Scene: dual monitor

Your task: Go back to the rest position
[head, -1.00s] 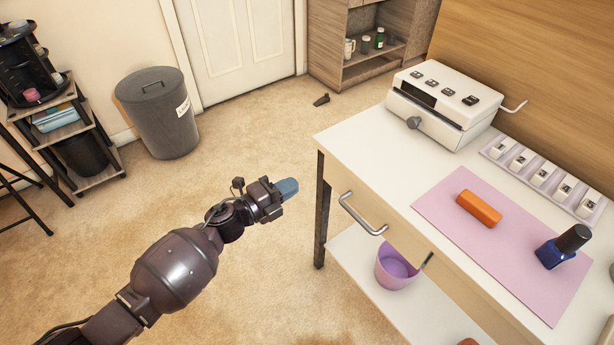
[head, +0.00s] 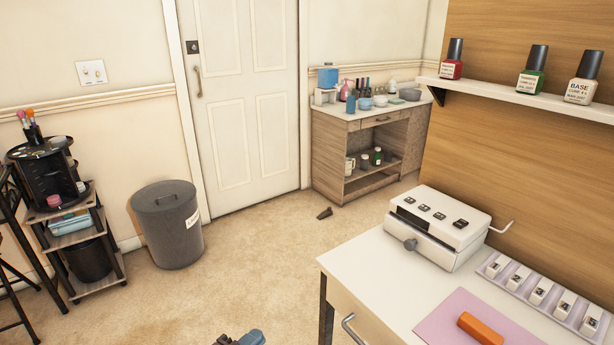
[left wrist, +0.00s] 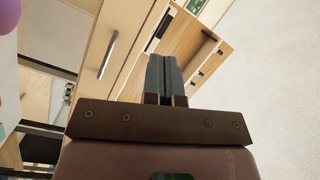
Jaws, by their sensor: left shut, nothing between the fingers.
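My left gripper (head: 240,339) shows only as a small part at the bottom edge of the head view, over the floor and left of the white table (head: 365,262). In the left wrist view the left gripper (left wrist: 164,62) points away from me with its two grey fingers together and nothing between them. A drawer handle (left wrist: 107,55) shows to the left of the fingers there, apart from them. My right gripper is in neither view.
The white table carries a white device (head: 440,228), a row of numbered white pieces (head: 540,293), a pink mat (head: 450,315) and an orange block (head: 480,328). A grey bin (head: 168,225) stands by the door (head: 240,100). The carpet between is mostly free, with a small brown wedge (head: 324,213).

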